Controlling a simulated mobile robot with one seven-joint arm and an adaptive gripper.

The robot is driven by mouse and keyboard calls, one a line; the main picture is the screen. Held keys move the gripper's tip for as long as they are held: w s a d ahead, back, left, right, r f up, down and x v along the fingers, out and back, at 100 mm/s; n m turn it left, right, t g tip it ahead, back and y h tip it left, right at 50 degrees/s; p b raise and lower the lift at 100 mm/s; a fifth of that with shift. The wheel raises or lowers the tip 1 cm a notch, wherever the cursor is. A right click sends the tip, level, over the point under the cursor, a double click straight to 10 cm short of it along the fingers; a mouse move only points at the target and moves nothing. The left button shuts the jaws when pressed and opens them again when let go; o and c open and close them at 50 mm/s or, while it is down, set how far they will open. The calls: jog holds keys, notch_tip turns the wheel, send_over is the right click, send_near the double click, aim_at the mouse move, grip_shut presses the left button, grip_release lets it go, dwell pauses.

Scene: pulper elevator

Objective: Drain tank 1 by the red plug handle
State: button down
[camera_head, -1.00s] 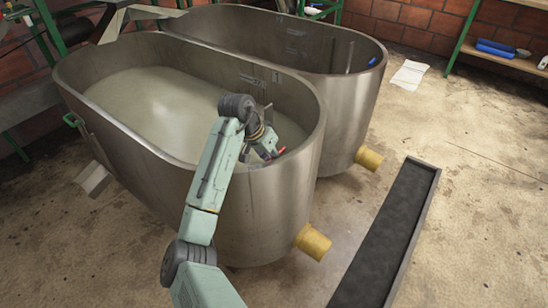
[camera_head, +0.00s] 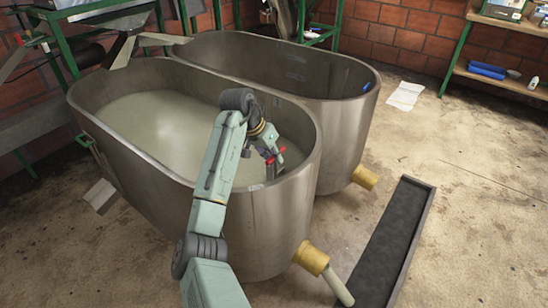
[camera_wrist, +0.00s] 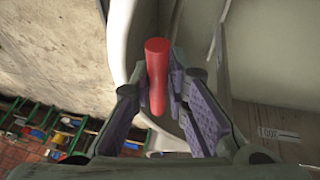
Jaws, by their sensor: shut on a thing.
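The near steel tank (camera_head: 250,230) holds pale, cloudy liquid (camera_head: 155,125). The red plug handle (camera_head: 275,155) is inside its right end, near the wall. My gripper (camera_head: 268,156) reaches over the rim and is shut on the handle. In the wrist view, the red handle (camera_wrist: 157,75) sits between the two fingers of my gripper (camera_wrist: 158,88). A grey upright part shows below the handle; the plug's lower end is hidden. A pale stream (camera_head: 338,287) comes out of the near tank's yellow outlet pipe (camera_head: 311,257) and slants down to the right.
A second steel tank (camera_head: 345,120) stands behind, with its own yellow outlet (camera_head: 365,177) and no stream. A long dark floor channel (camera_head: 395,245) lies to the right. A green-framed shelf (camera_head: 500,75) stands at the back right. Open concrete floor lies right of the channel.

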jog(key=c, duration=1.9)
grip_release()
jog(key=shift+d+r, duration=0.1)
jog(key=shift+d, duration=0.1)
jog(key=shift+a, duration=0.1)
jog(key=v, duration=1.2)
